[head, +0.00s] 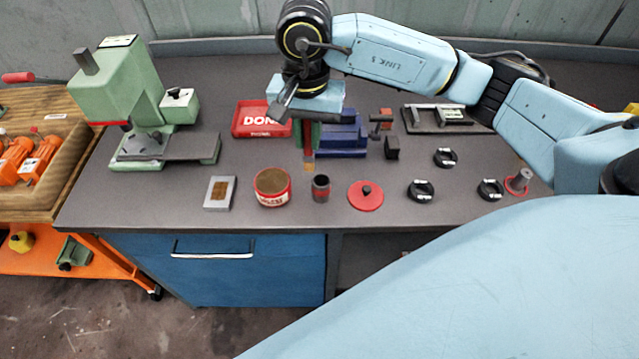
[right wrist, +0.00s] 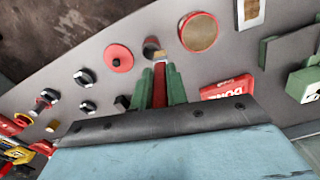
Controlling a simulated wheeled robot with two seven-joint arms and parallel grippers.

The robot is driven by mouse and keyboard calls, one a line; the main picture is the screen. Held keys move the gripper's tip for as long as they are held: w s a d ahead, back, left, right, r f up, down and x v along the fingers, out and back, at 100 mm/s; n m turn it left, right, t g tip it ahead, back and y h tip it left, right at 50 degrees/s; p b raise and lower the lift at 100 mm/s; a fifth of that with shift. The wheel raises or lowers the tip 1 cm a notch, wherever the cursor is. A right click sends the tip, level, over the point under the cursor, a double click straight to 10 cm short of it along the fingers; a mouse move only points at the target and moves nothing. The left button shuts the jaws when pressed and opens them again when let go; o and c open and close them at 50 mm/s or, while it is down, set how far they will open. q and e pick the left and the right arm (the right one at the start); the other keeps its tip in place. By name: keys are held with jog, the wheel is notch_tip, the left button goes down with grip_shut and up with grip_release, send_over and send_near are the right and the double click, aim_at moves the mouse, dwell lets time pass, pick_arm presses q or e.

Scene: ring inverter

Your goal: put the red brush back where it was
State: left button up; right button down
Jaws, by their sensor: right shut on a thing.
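My right gripper (head: 308,145) hangs above the middle of the bench, its green fingers shut on the red brush (head: 308,138). The brush points downward, with a tan tip at its lower end. In the right wrist view the red handle (right wrist: 160,85) shows between the two green fingers (right wrist: 160,90). A small dark cup with a red band (head: 320,190) stands in front of the brush, and it also shows in the right wrist view (right wrist: 152,48). A round red tin with a brown top (head: 272,187) is left of the cup. My left gripper is not in view.
A red tray (head: 262,120) and a blue stepped block (head: 345,137) are behind. A red disc with a knob (head: 366,195) is right of the cup. Several black rings (head: 421,191) lie farther right. A green press (head: 130,90) stands left, near a small plate (head: 220,193).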

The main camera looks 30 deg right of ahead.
jog(key=shift+s+d+r+m, duration=0.1)
jog(key=shift+d+m, duration=0.1)
jog(key=shift+m, duration=0.4)
jog(key=shift+s+d+r+m, duration=0.1)
jog(key=shift+d+m, duration=0.05)
jog(key=shift+m, duration=0.45)
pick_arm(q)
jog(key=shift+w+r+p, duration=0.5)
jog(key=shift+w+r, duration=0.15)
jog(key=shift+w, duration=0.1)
pick_arm(e)
notch_tip(320, 180, down, 10)
jog(key=d+m, duration=0.1)
jog(key=m, duration=0.3)
jog(key=shift+d+m, duration=0.25)
jog(key=shift+m, duration=0.05)
jog(key=shift+s+r, duration=0.1)
jog(key=shift+f, duration=0.2)
jog(key=c, duration=1.4)
grip_release()
jog(key=shift+r, duration=0.1)
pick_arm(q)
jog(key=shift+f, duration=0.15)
